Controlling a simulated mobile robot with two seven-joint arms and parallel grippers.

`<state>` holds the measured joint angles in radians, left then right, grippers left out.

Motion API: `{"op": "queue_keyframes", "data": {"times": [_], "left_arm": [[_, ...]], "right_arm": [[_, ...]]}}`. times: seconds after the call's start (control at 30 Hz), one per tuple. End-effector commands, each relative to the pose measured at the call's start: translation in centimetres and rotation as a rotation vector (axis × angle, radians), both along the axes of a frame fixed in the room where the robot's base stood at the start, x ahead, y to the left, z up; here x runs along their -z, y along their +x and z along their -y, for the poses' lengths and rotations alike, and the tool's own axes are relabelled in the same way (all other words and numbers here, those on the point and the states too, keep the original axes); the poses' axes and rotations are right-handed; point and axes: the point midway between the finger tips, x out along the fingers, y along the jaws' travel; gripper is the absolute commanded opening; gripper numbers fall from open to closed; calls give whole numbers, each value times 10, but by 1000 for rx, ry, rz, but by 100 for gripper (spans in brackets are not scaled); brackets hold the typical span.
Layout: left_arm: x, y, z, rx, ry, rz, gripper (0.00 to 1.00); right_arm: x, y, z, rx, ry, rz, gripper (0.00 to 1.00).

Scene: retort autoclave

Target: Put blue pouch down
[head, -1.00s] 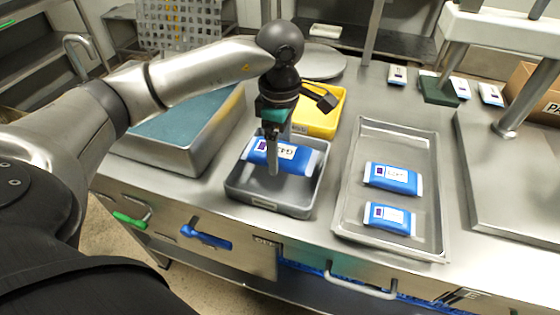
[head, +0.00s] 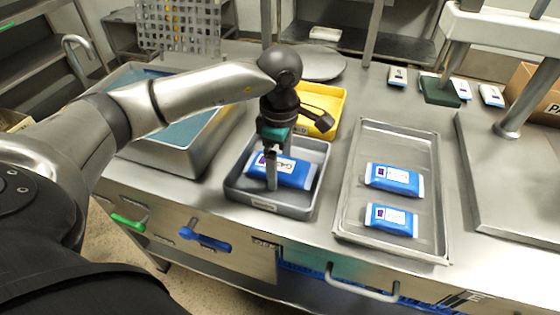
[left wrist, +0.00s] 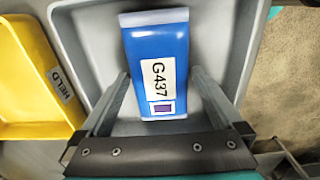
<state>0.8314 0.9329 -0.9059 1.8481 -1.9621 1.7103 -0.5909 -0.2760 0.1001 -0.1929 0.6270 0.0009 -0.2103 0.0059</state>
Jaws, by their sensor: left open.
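A blue pouch (head: 294,171) with a white label lies in the grey tray (head: 234,186) at the middle of the counter. In the left wrist view the pouch (left wrist: 156,50) shows its label, G437, and lies between the finger lines. My left gripper (head: 271,184) points down over the tray, at the pouch's left part. In the left wrist view its fingers (left wrist: 160,82) are spread, one on each side of the pouch's near end, with gaps beside it. My right gripper is not in view.
A metal tray (head: 345,210) with two blue pouches (head: 392,180) stands to the right. A yellow bin (head: 333,99), labelled HELD in the wrist view, is behind the grey tray. A water-filled steel basin (head: 196,158) stands left. Small pouches (head: 491,95) lie at the back right.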

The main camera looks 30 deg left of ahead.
Motion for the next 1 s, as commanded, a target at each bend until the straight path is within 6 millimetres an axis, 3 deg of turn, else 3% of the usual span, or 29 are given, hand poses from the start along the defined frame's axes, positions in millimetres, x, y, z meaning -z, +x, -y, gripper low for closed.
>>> {"op": "queue_keyframes", "data": {"times": [0.17, 0.5, 0.7, 1.0], "left_arm": [[-11, 1, 0, 0, 0, 3, 100], [-84, 1, 0, 0, 0, 5, 100], [-114, 1, 0, 1, 0, 3, 100], [-124, 0, 0, 0, 0, 0, 100]], "right_arm": [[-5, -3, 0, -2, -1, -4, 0], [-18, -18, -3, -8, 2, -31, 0], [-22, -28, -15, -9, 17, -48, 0], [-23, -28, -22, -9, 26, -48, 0]]}}
